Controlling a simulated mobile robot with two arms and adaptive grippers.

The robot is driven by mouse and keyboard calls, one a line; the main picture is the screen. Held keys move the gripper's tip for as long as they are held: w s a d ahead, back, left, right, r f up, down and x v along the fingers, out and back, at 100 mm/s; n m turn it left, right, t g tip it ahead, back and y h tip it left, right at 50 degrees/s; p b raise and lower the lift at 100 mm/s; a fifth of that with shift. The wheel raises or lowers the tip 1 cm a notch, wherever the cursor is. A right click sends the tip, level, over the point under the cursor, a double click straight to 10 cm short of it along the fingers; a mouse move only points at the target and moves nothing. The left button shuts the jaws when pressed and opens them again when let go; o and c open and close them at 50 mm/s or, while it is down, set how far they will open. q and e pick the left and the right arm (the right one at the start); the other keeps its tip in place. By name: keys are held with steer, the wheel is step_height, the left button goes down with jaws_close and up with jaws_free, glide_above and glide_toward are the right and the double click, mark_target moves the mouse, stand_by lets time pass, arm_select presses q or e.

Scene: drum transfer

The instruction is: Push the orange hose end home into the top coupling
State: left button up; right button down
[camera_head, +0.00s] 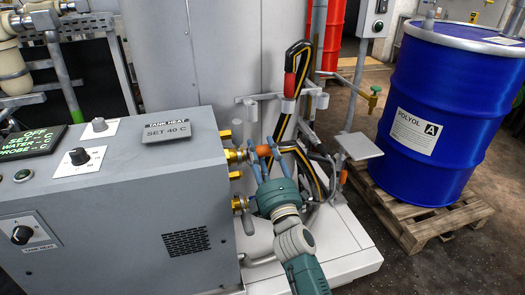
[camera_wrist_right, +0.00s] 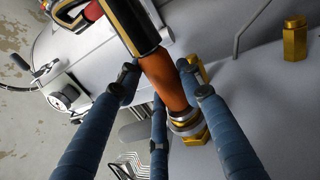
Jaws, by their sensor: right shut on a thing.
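The orange hose end (camera_head: 263,151) lies between the blue fingers of my right gripper (camera_head: 262,147), beside the grey cabinet's right face. My right gripper is shut on it. In the wrist view the orange hose end (camera_wrist_right: 163,80) runs between the fingers (camera_wrist_right: 160,78) toward a brass coupling (camera_wrist_right: 194,134) with a silver ring. The top coupling (camera_head: 235,155) is brass and sticks out of the cabinet, in line with the hose end. The fingers partly hide the joint, so I cannot tell how deep the hose end sits. My left gripper is not in view.
A second brass coupling (camera_head: 239,203) sits below the top one. The grey cabinet (camera_head: 130,205) is close on the left. Black-and-yellow hose (camera_head: 282,122) loops behind the gripper. A blue drum (camera_head: 440,100) stands on a wooden pallet (camera_head: 420,215) at right, with floor between.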

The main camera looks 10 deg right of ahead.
mark_target(261, 154)
steer(key=c, duration=1.1)
jaws_free()
steer(key=shift+a+r, duration=0.1)
steer(key=shift+a, duration=0.15)
steer(key=shift+s+d+f, duration=0.1)
steer(key=shift+s+f, duration=0.05)
steer(key=shift+f, duration=0.05)
steer(key=v, duration=0.6)
steer(key=shift+s, duration=0.6)
